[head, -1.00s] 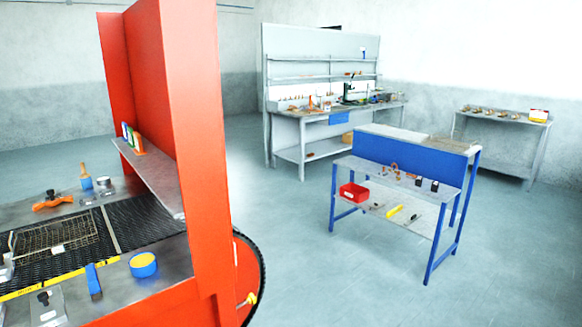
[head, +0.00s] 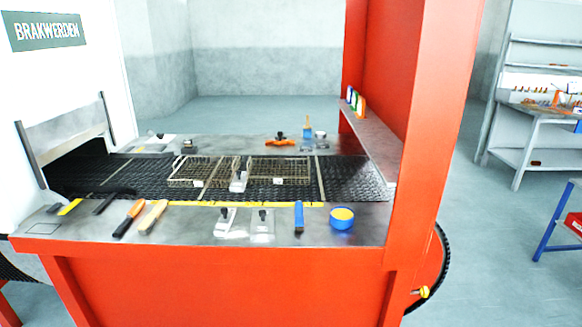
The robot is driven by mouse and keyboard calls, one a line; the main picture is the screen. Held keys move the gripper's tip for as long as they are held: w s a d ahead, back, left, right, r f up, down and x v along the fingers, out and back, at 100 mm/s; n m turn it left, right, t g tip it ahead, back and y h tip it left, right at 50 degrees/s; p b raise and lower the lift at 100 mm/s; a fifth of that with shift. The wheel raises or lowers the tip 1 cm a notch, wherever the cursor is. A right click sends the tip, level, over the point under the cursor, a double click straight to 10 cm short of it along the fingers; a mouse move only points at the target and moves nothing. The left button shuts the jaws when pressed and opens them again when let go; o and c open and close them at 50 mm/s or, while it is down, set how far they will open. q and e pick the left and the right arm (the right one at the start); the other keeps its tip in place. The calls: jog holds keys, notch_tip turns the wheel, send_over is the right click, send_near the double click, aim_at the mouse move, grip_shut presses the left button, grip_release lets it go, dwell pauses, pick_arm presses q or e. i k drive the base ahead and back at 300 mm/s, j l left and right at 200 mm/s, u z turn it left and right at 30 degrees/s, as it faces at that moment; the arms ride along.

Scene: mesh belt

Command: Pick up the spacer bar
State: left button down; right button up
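I cannot tell for certain which thing is the spacer bar. A thin pale bar (head: 320,179) lies across the black mesh belt (head: 355,178), right of the wire baskets. A metal piece with a black knob (head: 238,182) sits on the belt between a left wire basket (head: 190,172) and a right wire basket (head: 285,171). Two similar knobbed metal pieces, one on the left (head: 225,221) and one on the right (head: 262,226), stand on the front ledge. A blue bar-like piece (head: 299,217) lies beside them. Neither of my grippers is in view.
The metal front ledge (head: 370,228) also holds a blue tub with yellow contents (head: 342,218) and several handled tools at left. A red upright panel (head: 415,130) and a shelf (head: 372,145) bound the belt's right end. An orange-handled item (head: 280,141) lies behind.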

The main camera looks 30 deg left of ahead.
aim_at(239, 183)
jog(key=j+u, duration=0.1)
jog(key=u, duration=0.65)
jog(key=j+u, duration=0.15)
jog(key=u, duration=0.2)
